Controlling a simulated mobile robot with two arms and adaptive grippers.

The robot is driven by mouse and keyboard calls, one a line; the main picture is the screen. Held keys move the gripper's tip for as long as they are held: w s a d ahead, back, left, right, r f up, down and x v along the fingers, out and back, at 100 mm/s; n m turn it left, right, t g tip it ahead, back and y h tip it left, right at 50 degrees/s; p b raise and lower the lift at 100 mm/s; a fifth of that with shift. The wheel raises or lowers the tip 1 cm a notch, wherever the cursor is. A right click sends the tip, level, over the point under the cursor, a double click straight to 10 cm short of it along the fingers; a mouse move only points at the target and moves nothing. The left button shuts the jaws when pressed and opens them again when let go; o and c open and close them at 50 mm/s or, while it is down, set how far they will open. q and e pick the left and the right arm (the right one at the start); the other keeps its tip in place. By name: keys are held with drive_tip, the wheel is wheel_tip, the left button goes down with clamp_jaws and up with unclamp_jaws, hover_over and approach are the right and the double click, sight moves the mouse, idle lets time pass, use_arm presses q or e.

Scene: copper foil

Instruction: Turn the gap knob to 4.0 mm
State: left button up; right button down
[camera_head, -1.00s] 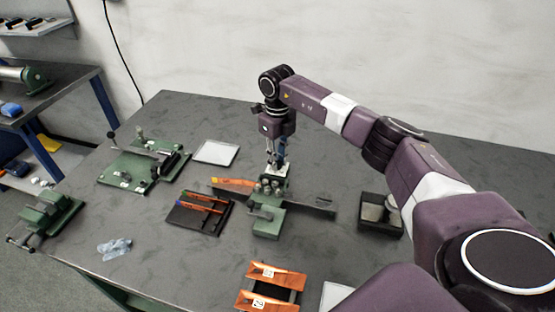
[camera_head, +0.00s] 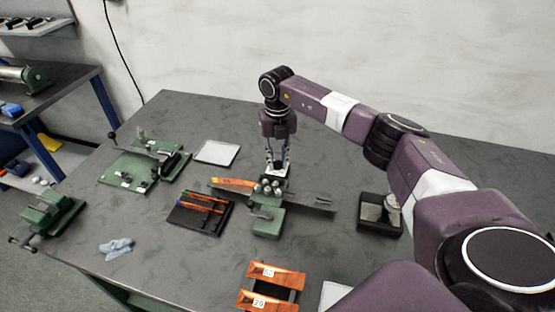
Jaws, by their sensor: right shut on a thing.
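My right gripper (camera_head: 277,172) points straight down at the back of a small green device (camera_head: 268,222) in the middle of the table. Its fingers are shut on the gap knob at the device's back end. The knob is mostly hidden between the fingers, and its scale and setting are too small to read. Several round silver rollers or knobs (camera_head: 266,187) sit on the device just in front of the fingers. My left gripper is not in view.
A long strip with an orange end (camera_head: 232,185) runs through the device. A black tray with tools (camera_head: 190,213), a green fixture with a lever (camera_head: 130,168) and a white tray (camera_head: 217,152) lie left. A dark box (camera_head: 370,212) stands right. Orange racks (camera_head: 277,275) lie in front.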

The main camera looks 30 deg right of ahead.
sight(278, 162)
drive_tip(key=shift+r, duration=0.15)
drive_tip(key=c, duration=1.7)
unclamp_jaws()
drive_tip(key=shift+c, duration=0.2)
wheel_tip(278, 162, up, 12)
